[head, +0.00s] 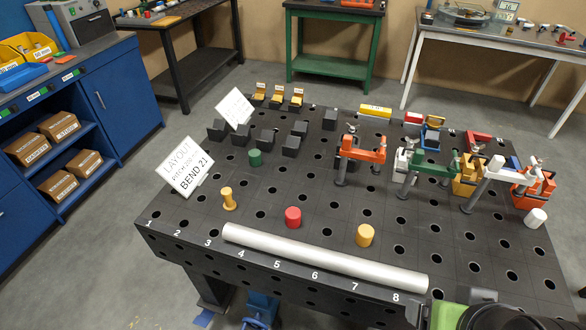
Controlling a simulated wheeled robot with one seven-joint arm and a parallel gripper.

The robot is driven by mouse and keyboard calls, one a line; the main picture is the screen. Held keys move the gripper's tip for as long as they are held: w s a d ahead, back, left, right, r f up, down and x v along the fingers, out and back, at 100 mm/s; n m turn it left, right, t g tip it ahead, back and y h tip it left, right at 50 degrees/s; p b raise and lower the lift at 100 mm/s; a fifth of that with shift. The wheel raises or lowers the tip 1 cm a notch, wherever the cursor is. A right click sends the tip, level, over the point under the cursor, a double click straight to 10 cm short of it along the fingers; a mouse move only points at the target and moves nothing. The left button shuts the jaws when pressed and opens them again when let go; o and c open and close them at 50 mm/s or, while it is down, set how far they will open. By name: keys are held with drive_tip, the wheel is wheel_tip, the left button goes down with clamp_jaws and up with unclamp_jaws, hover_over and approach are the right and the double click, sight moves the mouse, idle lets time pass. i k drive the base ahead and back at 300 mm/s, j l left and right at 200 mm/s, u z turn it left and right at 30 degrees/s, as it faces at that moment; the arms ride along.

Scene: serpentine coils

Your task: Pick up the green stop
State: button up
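The green stop (255,158) is a short green cylinder standing upright on the black perforated fixture table (330,237). Only a dark and green part, which looks like my arm, shows at the bottom right edge, well away from the green stop.
A yellow spool-shaped stop (228,199), a red cylinder (293,217) and a yellow cylinder (365,236) stand nearer the front edge. A long silver tube (325,258) lies along that edge. Orange, green and white clamps (432,165) rise on the right. Black blocks (266,139) stand behind the green stop.

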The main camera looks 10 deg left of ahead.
sight(255, 155)
drive_tip(key=j+u, duration=0.1)
drive_tip(key=j, duration=0.45)
drive_tip(key=j+u, duration=0.1)
drive_tip(key=j, duration=0.4)
drive_tip(key=i+j+u, duration=0.1)
drive_tip(key=j, duration=0.4)
drive_tip(key=j+u, duration=0.1)
drive_tip(key=j, duration=0.45)
drive_tip(key=i+j+u, duration=0.1)
drive_tip(key=j, duration=0.4)
drive_tip(key=i+j+u, duration=0.15)
drive_tip(key=j, duration=0.35)
drive_tip(key=i+j+u, duration=0.1)
drive_tip(key=j, duration=0.4)
drive_tip(key=i+j+u, duration=0.1)
drive_tip(key=j, duration=0.4)
drive_tip(key=i+j+z, duration=0.45)
drive_tip(key=i+j, duration=0.2)
drive_tip(key=i+z, duration=0.85)
drive_tip(key=i+j+z, duration=0.2)
drive_tip(key=z, duration=0.25)
drive_tip(key=i+j+z, duration=0.3)
drive_tip(key=z, duration=0.15)
drive_tip(key=i+j+z, duration=0.1)
drive_tip(key=i+z, duration=0.2)
drive_tip(key=i+j+z, duration=0.3)
drive_tip(key=i+l, duration=0.05)
drive_tip(key=l, duration=0.05)
